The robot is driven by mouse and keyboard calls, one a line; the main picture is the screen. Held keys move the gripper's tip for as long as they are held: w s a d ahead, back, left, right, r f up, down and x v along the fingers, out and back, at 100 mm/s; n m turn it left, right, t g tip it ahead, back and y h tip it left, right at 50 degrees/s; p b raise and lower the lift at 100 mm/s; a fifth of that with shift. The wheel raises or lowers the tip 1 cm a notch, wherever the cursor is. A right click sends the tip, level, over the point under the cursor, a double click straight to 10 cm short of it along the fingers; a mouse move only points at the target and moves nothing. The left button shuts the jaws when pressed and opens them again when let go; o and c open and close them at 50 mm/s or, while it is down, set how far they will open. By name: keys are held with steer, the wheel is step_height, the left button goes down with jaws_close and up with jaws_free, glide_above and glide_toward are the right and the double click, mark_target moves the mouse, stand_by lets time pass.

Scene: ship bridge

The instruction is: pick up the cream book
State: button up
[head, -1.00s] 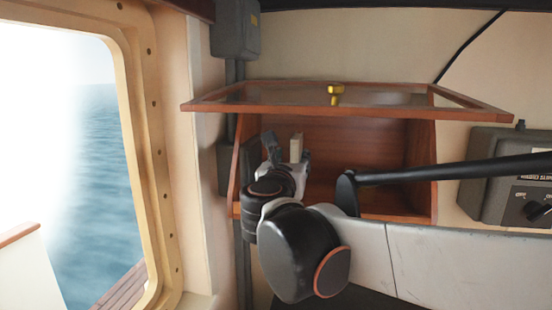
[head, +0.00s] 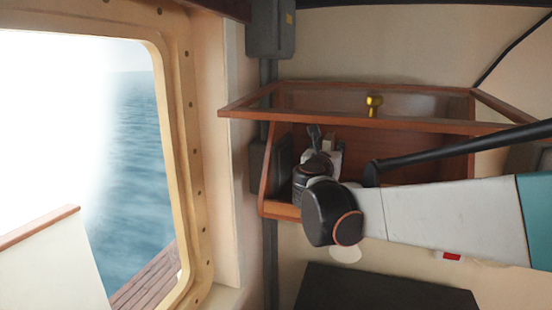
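A small cream upright shape (head: 329,142), probably the cream book, shows inside the open wooden wall cabinet (head: 283,211), toward its left side. Most of it is hidden behind my gripper and wrist. My gripper (head: 322,141) is inside the cabinet, right at the cream shape. One dark finger shows to the left of the shape; the other finger is not clear. I cannot tell whether the fingers touch or hold the book.
The cabinet's glazed door is raised, with a brass knob (head: 374,104). A black rod (head: 450,148) crosses the cabinet's right side. A large window (head: 185,150) is on the left. A dark surface (head: 385,290) lies below.

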steer(key=shift+w+d, duration=0.1)
jaws_close()
steer(key=shift+r, duration=0.15)
stand_by(0.3)
